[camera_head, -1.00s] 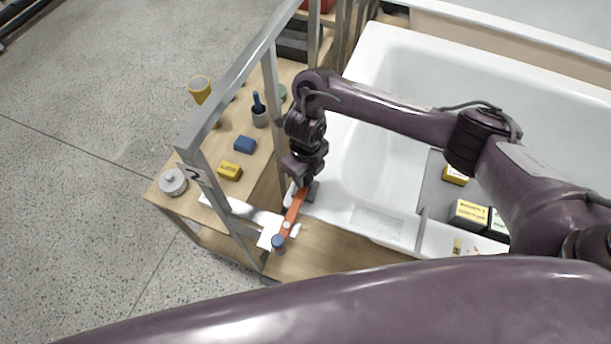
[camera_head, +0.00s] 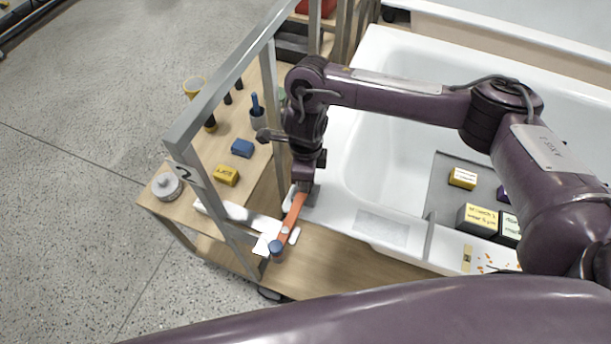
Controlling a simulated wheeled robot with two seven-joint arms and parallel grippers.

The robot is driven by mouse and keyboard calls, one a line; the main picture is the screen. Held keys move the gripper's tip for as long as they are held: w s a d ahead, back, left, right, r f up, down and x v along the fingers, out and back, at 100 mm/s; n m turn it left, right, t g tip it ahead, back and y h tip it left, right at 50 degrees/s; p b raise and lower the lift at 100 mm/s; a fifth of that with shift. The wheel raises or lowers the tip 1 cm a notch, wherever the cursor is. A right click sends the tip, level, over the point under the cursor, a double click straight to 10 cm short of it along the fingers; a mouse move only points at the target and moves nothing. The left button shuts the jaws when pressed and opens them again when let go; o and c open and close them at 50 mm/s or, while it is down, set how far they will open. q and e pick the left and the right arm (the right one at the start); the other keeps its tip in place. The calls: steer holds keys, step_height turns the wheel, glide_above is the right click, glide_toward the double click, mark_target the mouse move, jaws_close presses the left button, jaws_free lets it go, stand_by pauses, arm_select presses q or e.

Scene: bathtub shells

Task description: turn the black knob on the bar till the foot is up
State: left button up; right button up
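An orange-red bar (camera_head: 292,217) lies slanted at the tub's near left corner. Its near end has a blue round cap (camera_head: 276,250) and small white pieces beside it. My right gripper (camera_head: 303,186) points down at the bar's far end, at or just over it. Its fingers are too small and dark to tell open from shut. A dark grey piece (camera_head: 312,195) shows right beside the gripper; I cannot tell if it is part of the bar. I cannot make out the black knob or the foot; the gripper may hide them. My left gripper is out of view.
A grey metal frame (camera_head: 223,218) rises left of the bar. The wooden bench (camera_head: 345,262) holds a blue block (camera_head: 242,148), a yellow block (camera_head: 227,175) and a round grey tin (camera_head: 167,186). The white bathtub (camera_head: 385,190) lies right, with a grey tray and boxes.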

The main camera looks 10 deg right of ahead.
stand_by(0.4)
steer(key=o, duration=1)
step_height(320, 180, up, 8)
steer(key=shift+f+p, duration=0.1)
steer(key=shift+p, duration=0.2)
